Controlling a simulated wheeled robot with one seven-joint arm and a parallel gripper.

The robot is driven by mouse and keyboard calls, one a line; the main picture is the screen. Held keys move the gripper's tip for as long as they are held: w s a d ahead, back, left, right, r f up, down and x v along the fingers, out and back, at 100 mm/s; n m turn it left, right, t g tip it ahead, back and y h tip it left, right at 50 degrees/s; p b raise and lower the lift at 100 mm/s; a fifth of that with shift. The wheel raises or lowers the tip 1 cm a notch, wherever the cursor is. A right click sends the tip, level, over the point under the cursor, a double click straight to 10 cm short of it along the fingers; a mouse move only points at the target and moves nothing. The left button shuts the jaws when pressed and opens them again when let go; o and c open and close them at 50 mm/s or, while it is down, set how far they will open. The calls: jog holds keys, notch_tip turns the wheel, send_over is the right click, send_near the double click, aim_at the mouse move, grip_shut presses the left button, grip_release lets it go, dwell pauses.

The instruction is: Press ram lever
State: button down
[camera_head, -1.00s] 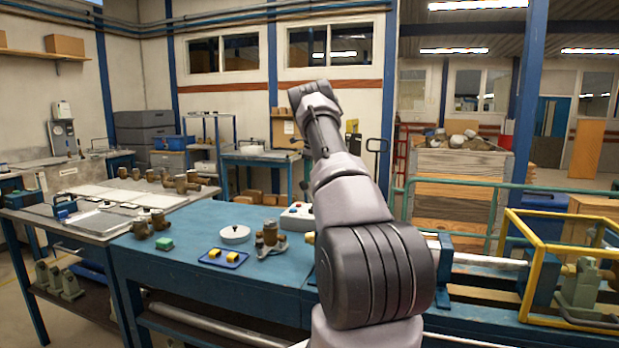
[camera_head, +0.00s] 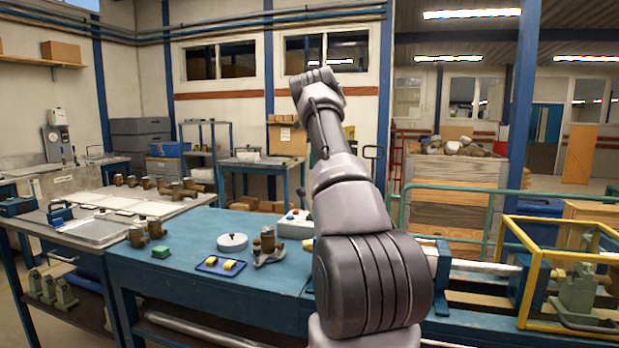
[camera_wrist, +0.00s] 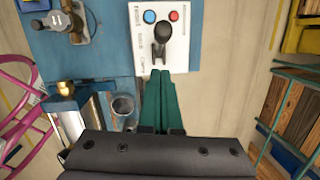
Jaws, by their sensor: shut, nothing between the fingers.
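The white control box (camera_wrist: 158,32) is at the top middle in the wrist view. It carries the black ram lever (camera_wrist: 162,38), with a blue button on the left and a red one on the right. My gripper (camera_wrist: 165,76) points toward it with its green fingers shut and empty. The fingertips lie just below the lever base in the picture; I cannot tell whether they touch the box. In the head view the control box (camera_head: 295,223) sits on the blue bench, partly behind my arm. My gripper is hidden there.
The blue bench (camera_head: 195,265) also holds a brass fitting on a stand (camera_head: 268,245), a white round disc (camera_head: 232,242) and a blue tray (camera_head: 221,265) with yellow pieces. A yellow frame (camera_head: 535,290) and green rails (camera_head: 485,192) stand to the right.

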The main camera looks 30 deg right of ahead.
jog(key=shift+s+r, duration=0.15)
jog(key=shift+r, duration=0.7)
jog(key=shift+s+r, duration=0.15)
jog(key=shift+r, duration=0.7)
jog(key=s+a+r+n+t, duration=0.2)
jog(key=s+a+r+n, duration=0.5)
jog(key=a+r, duration=0.45)
jog(key=s+a+r+n+t+y, duration=0.1)
jog(key=s+a+r+n, duration=0.15)
jog(key=s+a, duration=0.35)
jog(key=s+a+r+n, duration=0.2)
jog(key=s+a+n, duration=0.1)
jog(key=s+a, duration=0.3)
jog(key=s+a+f+n, duration=0.2)
jog(key=s+a+n, duration=0.2)
jog(key=s, duration=0.4)
jog(key=s+a+f+n+t, duration=0.1)
jog(key=s+a+f+n, duration=0.2)
jog(key=s+a, duration=0.3)
jog(key=s+a+f+n+t, duration=0.1)
jog(key=s+a+f+n, duration=0.2)
jog(key=s, duration=0.7)
jog(key=a+n, duration=0.2)
jog(key=shift+s+f+n+y, duration=0.15)
jog(key=shift+s+n+y, duration=0.1)
jog(key=shift+n+y, duration=0.15)
